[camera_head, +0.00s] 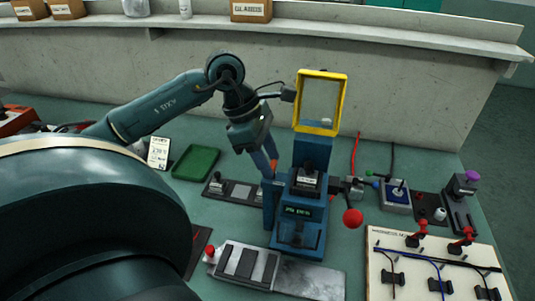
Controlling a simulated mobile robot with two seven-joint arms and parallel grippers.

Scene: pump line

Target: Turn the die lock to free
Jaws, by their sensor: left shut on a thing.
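The blue press (312,150) stands mid-table, with a raised yellow guard frame (345,103), a small display (297,211) and a red ball-ended lever (352,218) at its right. My left gripper (270,172) points down at the press's left side, beside the upper part of a blue upright there. It is shut on a small part at that side, mostly hidden by the fingers. I cannot tell the die lock clearly or which way it is turned. My right gripper is out of view.
A green tray (196,162) and a printed card (158,152) lie left of the press. A metal plate with dark bars (250,263) lies in front. A cable board (436,270) and a blue switch box (396,196) are at right. A low wall stands behind.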

